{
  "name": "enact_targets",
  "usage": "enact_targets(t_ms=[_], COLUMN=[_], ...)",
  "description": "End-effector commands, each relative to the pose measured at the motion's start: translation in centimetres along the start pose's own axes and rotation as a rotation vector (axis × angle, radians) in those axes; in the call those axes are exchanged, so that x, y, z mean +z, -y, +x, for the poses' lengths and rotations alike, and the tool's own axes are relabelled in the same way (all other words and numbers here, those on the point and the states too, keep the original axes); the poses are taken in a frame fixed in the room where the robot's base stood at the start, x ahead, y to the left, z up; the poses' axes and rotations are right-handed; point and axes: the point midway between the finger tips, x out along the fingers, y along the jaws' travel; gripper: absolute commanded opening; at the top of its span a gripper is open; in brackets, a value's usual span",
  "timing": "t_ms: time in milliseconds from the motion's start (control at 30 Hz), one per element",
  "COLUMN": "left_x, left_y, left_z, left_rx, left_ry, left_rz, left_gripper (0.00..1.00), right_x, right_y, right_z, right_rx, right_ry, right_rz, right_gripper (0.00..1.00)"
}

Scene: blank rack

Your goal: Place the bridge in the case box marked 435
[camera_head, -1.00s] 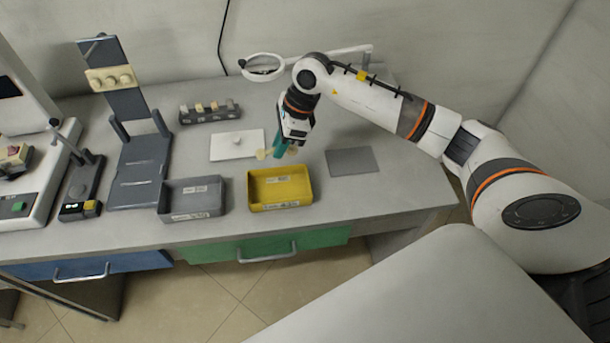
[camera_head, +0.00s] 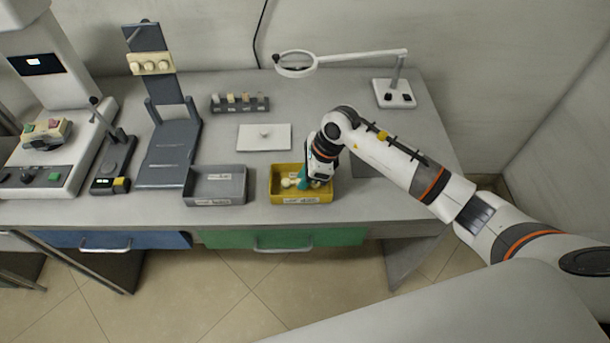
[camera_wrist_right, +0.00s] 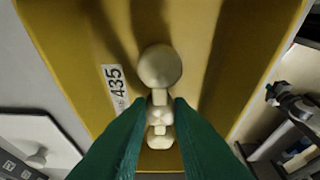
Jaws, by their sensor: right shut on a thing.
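The cream bridge (camera_head: 287,183) is a row of rounded lumps joined by narrow links. My right gripper (camera_head: 303,182), with green fingers, is shut on it. In the right wrist view the bridge (camera_wrist_right: 160,68) sticks out from between the fingertips (camera_wrist_right: 160,106). The yellow case box (camera_head: 276,196) stands near the table's front edge; its label reads 435 in the right wrist view (camera_wrist_right: 117,84). The bridge and fingertips are within the box's outline, low over its floor. I cannot tell whether the bridge touches the floor. My left gripper is not in view.
A grey box (camera_head: 216,201) stands just left of the yellow one. Behind are a white plate (camera_head: 275,143), a small rack (camera_head: 241,104) and a magnifier (camera_head: 296,72). A grey mat (camera_head: 366,168) lies partly hidden behind my arm. A dark stand (camera_head: 170,160) is at left.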

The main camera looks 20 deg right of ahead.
Motion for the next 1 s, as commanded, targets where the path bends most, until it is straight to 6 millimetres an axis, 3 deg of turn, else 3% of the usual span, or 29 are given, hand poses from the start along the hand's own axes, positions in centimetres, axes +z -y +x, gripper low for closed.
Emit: enact_targets(t_ms=[400, 433, 533, 833, 1000], left_x=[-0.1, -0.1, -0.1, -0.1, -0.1], left_y=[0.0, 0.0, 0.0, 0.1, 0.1], left_z=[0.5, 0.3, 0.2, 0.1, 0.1], left_rx=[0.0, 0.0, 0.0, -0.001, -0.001], left_ry=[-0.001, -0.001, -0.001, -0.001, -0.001], left_rz=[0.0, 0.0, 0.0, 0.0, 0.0], left_gripper=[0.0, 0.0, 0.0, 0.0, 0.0], right_x=[0.4, 0.3, 0.3, 0.2, 0.2], right_y=[0.0, 0.0, 0.0, 0.0, -0.1], right_z=[0.9, 0.8, 0.7, 0.6, -0.8], right_rx=[0.001, 0.001, 0.001, 0.001, 0.005], right_ry=[0.0, 0.0, 0.0, 0.0, -0.001], right_rz=[-0.001, -0.001, -0.001, -0.001, -0.003], right_gripper=[0.0, 0.24, 0.4, 0.41, 0.41])
